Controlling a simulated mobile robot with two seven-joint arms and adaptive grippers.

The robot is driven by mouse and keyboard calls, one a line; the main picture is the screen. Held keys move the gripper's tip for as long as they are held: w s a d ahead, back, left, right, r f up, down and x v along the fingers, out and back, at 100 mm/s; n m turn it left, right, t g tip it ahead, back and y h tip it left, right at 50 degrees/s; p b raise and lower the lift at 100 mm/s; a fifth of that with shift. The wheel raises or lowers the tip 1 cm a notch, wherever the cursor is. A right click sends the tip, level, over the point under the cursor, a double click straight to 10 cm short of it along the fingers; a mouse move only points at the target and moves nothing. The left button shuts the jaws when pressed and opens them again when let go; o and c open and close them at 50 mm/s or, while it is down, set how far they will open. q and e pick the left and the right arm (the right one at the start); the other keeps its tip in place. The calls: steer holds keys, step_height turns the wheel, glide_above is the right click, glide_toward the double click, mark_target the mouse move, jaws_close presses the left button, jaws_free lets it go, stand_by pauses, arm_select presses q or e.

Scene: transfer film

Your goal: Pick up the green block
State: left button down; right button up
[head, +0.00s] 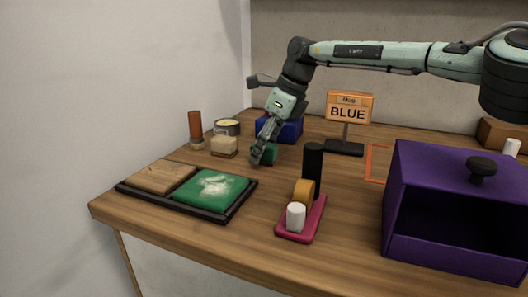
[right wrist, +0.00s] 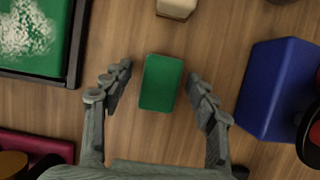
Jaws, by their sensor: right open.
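The green block (right wrist: 161,83) lies on the wooden table. In the head view the green block (head: 270,154) is partly hidden behind my right gripper (head: 262,151), which points down at it. In the right wrist view my right gripper (right wrist: 162,92) is open, with one finger on each side of the block. A gap shows between the block and each finger, and the jaws hold nothing. My left gripper is not in view.
A blue box (right wrist: 280,88) stands close beside the block. A pale block (head: 224,146) and a tray with a green pad (head: 212,188) are to the left. A pink tray (head: 316,222) is in front, a purple drawer box (head: 440,185) at right. A BLUE sign (head: 348,108) stands behind.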

steer(key=c, duration=1.3)
steer(key=shift+o, duration=0.2)
